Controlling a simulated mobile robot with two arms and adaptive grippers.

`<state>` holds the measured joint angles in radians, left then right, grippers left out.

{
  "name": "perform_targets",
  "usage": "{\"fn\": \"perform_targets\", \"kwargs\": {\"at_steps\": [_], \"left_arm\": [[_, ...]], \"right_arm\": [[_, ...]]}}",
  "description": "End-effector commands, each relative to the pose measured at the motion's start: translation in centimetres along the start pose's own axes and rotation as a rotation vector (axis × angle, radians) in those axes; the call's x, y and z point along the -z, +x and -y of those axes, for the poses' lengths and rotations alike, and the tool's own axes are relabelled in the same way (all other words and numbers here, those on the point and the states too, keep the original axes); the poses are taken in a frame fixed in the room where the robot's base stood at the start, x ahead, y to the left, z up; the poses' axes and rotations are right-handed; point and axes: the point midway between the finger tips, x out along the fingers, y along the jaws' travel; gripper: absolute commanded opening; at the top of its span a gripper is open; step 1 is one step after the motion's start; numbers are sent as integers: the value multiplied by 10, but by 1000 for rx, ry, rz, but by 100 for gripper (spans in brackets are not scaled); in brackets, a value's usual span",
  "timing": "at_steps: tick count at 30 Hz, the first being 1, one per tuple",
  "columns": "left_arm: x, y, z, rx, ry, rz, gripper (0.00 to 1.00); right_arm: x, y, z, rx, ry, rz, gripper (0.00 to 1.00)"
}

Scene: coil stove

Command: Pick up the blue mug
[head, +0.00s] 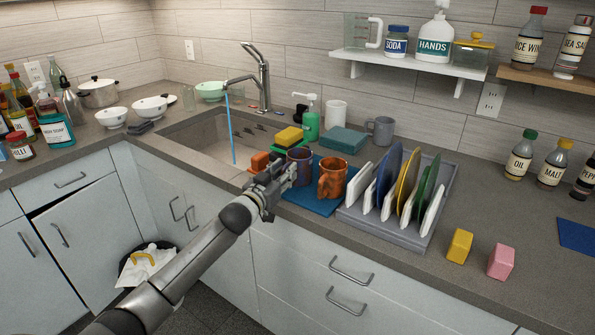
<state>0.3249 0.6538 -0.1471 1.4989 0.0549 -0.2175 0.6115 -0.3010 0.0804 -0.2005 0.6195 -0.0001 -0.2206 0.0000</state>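A dark blue mug (300,157) stands upright on a blue mat (313,203) at the counter's front, right of the sink. My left gripper (283,176) reaches in from the lower left and is right in front of this mug, overlapping its lower left side. The mug's handle is not clearly visible. I cannot tell whether the fingers touch the mug or are closed on it. A brown-orange mug (334,176) stands close on the right, on the same mat. My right gripper is not in view.
A dish rack (385,231) with several plates stands right of the mat. The sink (205,140) with running water (231,130) is to the left. A grey mug (383,130) and a teal box (343,139) stand behind. Yellow (459,245) and pink blocks (501,262) lie right.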

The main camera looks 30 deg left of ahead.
Motion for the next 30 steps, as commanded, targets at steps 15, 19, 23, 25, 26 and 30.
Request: {"fn": "perform_targets", "kwargs": {"at_steps": [15,19,23,25,26,30], "left_arm": [[2,0,0,0,1,-3,0],[2,0,0,0,1,-3,0],[7,0,1,0,2,-5,0],[13,0,1,0,2,-6,0],[16,0,1,0,2,-6,0],[39,-3,3,0,6,-8,0]], "right_arm": [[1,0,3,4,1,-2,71],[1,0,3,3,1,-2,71],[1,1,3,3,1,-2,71],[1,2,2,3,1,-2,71],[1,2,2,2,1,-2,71],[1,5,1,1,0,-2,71]]}}
